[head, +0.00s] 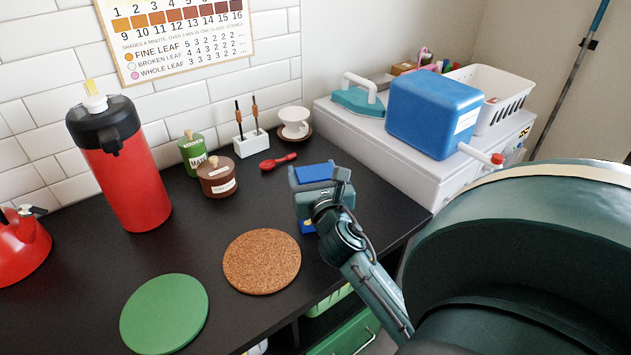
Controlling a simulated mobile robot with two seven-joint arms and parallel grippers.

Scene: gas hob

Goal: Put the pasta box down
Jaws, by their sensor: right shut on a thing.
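The pasta box, a blue box (314,172), is at the right part of the black counter. My right gripper (315,190) is shut on it, reaching in from the lower right. The gripper and wrist cover most of the box. Its blue top shows above the gripper, and a small blue and yellow part shows below it. I cannot tell whether its base touches the counter. My left gripper is out of view.
A cork mat (262,262) and a green round mat (165,315) lie in front. A red spoon (278,161), brown pot (217,178) and white cup (294,122) stand behind. A red dispenser (128,175) is at left. A white cabinet (400,160) bearing a blue container (432,112) is at right.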

